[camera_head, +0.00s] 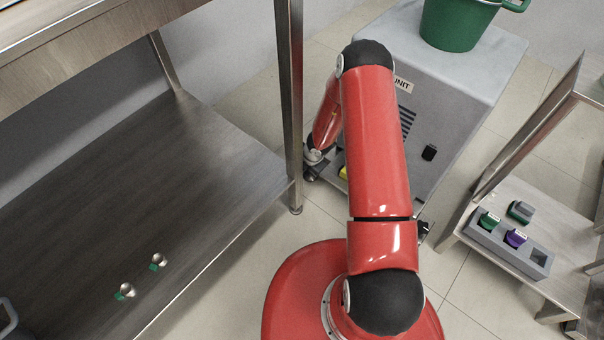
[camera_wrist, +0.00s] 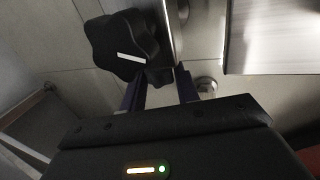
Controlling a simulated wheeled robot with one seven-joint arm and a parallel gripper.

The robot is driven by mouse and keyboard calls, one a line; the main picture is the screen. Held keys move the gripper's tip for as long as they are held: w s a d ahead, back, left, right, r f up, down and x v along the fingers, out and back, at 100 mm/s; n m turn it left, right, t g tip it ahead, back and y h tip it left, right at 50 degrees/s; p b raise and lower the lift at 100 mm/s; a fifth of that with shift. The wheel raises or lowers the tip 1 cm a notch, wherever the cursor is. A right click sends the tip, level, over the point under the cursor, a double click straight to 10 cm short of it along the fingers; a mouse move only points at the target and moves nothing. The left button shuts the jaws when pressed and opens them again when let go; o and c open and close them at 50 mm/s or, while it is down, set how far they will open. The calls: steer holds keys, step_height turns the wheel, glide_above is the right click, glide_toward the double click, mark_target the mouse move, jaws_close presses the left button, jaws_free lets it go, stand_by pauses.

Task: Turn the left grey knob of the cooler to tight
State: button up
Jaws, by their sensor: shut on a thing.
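The cooler (camera_head: 458,105) is a grey box with a light top and a partly hidden label ending in "UNIT". In the wrist view a dark grey lobed knob (camera_wrist: 108,38) carries a short white line, which slopes slightly down to the right. My gripper (camera_wrist: 161,78) reaches the knob's lower right part, and its two fingers are shut on it. The exact contact is dark and hard to make out. In the head view my gripper (camera_head: 315,168) is low at the cooler's left side, mostly hidden behind my red arm, and the knob cannot be made out there.
A green bucket (camera_head: 458,25) stands on the cooler. A metal table leg (camera_head: 290,100) stands close left of my arm, with a low shelf (camera_head: 120,200) beyond. A rack at right holds a grey tray (camera_head: 490,243) with coloured pieces. A black fitting (camera_head: 429,153) is on the cooler's face.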

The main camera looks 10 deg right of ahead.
steer(key=shift+s+d+f+t+y+b, duration=0.2)
steer(key=shift+t+y+b, duration=0.5)
steer(key=shift+b, duration=1.25)
steer(key=o, duration=1)
steer(key=shift+c, duration=0.2)
steer(key=shift+r, duration=0.1)
steer(key=p+v, duration=0.1)
steer(key=v, duration=0.6)
steer(key=shift+s+r+p, duration=0.25)
steer(key=shift+p, duration=0.1)
